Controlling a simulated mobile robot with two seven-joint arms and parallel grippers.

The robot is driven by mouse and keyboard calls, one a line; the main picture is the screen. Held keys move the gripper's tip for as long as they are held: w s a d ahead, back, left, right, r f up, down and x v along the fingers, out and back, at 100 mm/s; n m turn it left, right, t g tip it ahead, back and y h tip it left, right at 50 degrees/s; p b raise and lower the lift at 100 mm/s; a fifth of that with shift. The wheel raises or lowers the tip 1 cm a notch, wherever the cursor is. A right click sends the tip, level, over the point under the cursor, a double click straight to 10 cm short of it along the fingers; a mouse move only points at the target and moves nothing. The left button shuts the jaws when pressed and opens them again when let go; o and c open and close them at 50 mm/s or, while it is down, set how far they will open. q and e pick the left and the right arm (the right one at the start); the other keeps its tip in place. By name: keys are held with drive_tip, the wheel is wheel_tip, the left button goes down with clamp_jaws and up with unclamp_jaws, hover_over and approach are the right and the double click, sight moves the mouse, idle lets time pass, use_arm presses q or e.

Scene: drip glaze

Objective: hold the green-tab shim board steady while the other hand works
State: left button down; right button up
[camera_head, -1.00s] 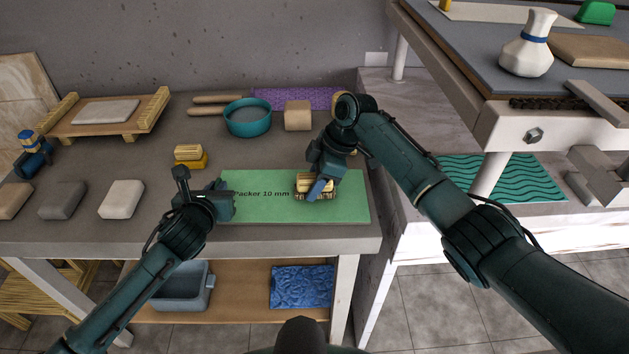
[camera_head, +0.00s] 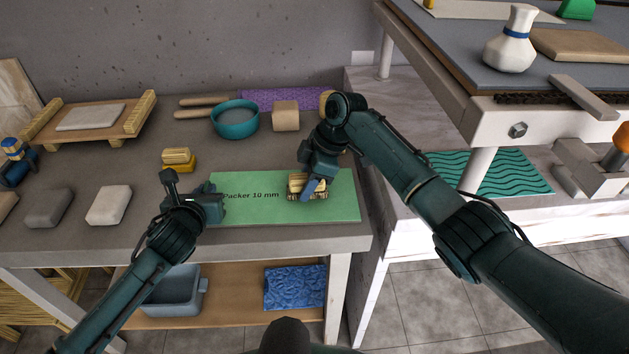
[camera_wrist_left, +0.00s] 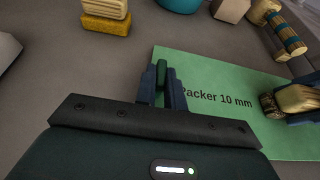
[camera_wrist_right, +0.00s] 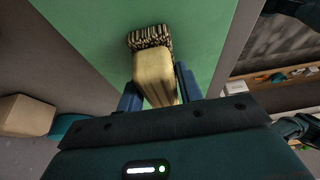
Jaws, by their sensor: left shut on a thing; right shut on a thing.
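The green shim board (camera_head: 240,212), printed "Packer 10 mm", lies flat on the grey table near its front edge. My left gripper (camera_head: 216,203) is at the board's left edge. In the left wrist view its fingers (camera_wrist_left: 162,84) are shut on the upright green tab (camera_wrist_left: 163,72). My right gripper (camera_head: 309,180) is over the board's right part, shut on a pale yellow brush (camera_wrist_right: 153,75). The brush's dark-striped bristles (camera_wrist_right: 150,38) are at the board's surface; I cannot tell if they touch it. The right fingers hide part of the brush in the head view.
A teal bowl (camera_head: 236,121) and a tan block (camera_head: 286,116) are farther back. Grey and white blocks (camera_head: 108,205) lie left of my left arm. A raised shelf table (camera_head: 490,118) stands at right.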

drive_tip(key=shift+a, duration=0.2)
drive_tip(key=shift+a, duration=0.25)
drive_tip(key=shift+d, duration=0.15)
drive_tip(key=shift+d, duration=1.4)
drive_tip(key=shift+r, duration=0.1)
drive_tip(key=shift+r, duration=3.5)
